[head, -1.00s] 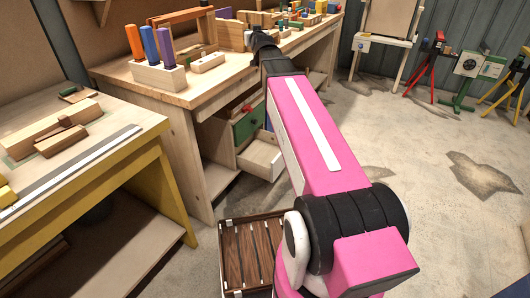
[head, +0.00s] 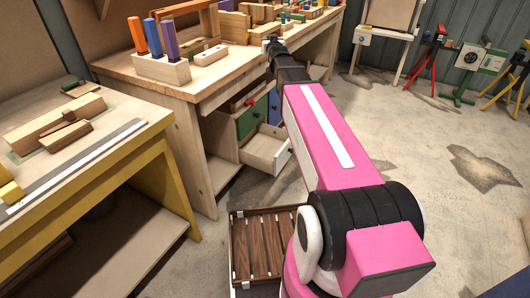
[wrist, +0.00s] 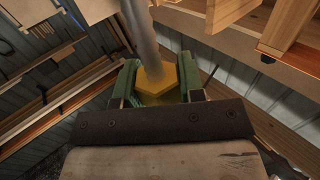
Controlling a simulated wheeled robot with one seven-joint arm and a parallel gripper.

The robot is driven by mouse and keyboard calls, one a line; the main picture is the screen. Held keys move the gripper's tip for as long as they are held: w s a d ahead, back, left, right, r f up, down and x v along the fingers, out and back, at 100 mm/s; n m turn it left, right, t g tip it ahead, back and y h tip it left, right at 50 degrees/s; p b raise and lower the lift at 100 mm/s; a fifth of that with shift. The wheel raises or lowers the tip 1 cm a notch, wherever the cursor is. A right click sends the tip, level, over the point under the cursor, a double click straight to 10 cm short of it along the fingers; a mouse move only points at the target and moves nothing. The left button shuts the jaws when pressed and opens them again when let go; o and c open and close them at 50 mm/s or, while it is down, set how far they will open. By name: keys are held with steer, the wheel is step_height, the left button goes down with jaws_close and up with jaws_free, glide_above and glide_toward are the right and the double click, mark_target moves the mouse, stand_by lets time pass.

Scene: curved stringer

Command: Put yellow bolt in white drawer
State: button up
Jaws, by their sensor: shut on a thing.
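In the wrist view my gripper (wrist: 158,84) is shut on the yellow bolt (wrist: 156,76). The bolt's yellow hexagonal head sits between the two green finger pads, and its grey shank runs up the picture. In the head view my gripper (head: 272,44) is small and far off, at the workbench's front edge; the bolt cannot be made out there. The white drawer (head: 262,160) is pulled out, low under the workbench, below my gripper in the picture. Its inside shows partly and looks empty.
The workbench (head: 205,90) carries a block with orange, blue and purple handles (head: 160,68) and several wooden parts. A green drawer front (head: 248,118) is above the open drawer. A yellow-legged table (head: 150,125) stands at left. The floor (head: 430,150) at right is clear.

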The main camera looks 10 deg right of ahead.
steer(key=shift+w+d+f, duration=0.1)
steer(key=shift+w+f, duration=0.1)
steer(key=shift+f, duration=0.25)
